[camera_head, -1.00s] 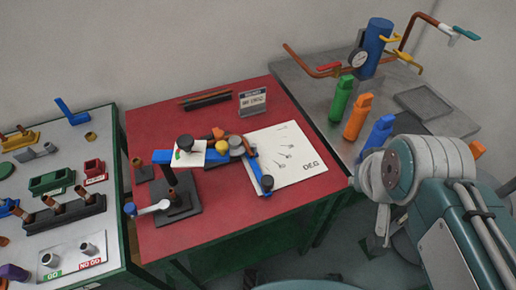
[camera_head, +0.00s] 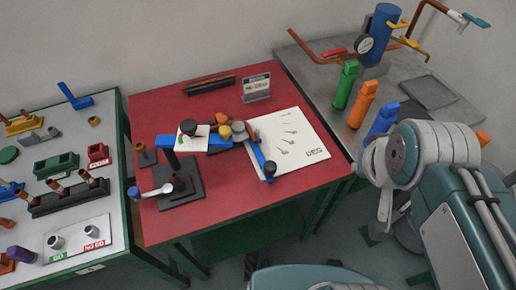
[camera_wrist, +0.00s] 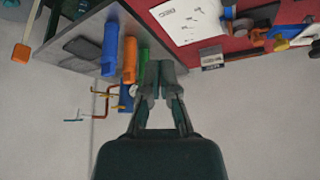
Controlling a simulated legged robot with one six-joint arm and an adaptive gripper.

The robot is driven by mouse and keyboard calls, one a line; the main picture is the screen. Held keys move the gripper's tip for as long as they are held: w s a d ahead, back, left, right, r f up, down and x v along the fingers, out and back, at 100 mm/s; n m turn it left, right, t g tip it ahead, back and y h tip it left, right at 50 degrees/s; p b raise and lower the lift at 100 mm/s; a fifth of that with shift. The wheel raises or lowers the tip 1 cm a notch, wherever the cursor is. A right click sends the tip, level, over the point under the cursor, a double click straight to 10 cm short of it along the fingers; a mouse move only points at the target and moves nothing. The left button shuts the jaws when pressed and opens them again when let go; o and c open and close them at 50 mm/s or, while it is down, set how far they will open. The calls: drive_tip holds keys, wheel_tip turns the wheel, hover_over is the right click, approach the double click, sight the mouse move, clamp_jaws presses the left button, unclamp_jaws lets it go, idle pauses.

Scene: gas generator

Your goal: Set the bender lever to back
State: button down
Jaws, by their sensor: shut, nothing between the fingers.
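The bender (camera_head: 222,140) stands on the red table, with blue bars, a yellow round part and an orange part. Another black knob (camera_head: 187,127) is at the bender's left. Which of these is the bender lever I cannot tell for sure. The bender is partly visible at the top right of the wrist view (camera_wrist: 262,36). My gripper (camera_wrist: 160,66) is shut and empty, away from the bender. It is hidden in the head view.
A white sheet marked DEG (camera_head: 287,146) lies on the red table (camera_head: 225,203). Green, orange and blue bottles (camera_head: 362,104) stand on the grey table to the right, near my arm. A blue cylinder with a gauge (camera_head: 380,33) stands behind. A fittings table (camera_head: 110,206) is at left.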

drive_tip(key=c, duration=1)
unclamp_jaws()
drive_tip(key=o, duration=0.5)
drive_tip(key=shift+w+a, duration=0.15)
drive_tip(key=shift+w, duration=0.1)
drive_tip(key=o, duration=0.3)
drive_tip(key=w+a+f+g, duration=0.1)
drive_tip(key=w+a, duration=0.1)
drive_tip(key=w+a+f+m+g, duration=0.1)
drive_tip(key=w+a, duration=0.1)
drive_tip(key=w, duration=0.1)
drive_tip(key=w+a+f, duration=0.1)
drive_tip(key=w+a, duration=0.1)
drive_tip(key=shift+w+f+m+g+y, duration=0.15)
drive_tip(key=shift+f+m+g+y, duration=0.15)
drive_tip(key=shift+m+g, duration=0.1)
drive_tip(key=shift+o, duration=0.2)
drive_tip(key=m+g, duration=0.2)
drive_tip(key=g, duration=0.1)
hover_over(270, 165)
wheel_tip(270, 165, down, 8)
wheel_tip(270, 165, down, 11)
drive_tip(key=shift+r, duration=0.1)
clamp_jaws()
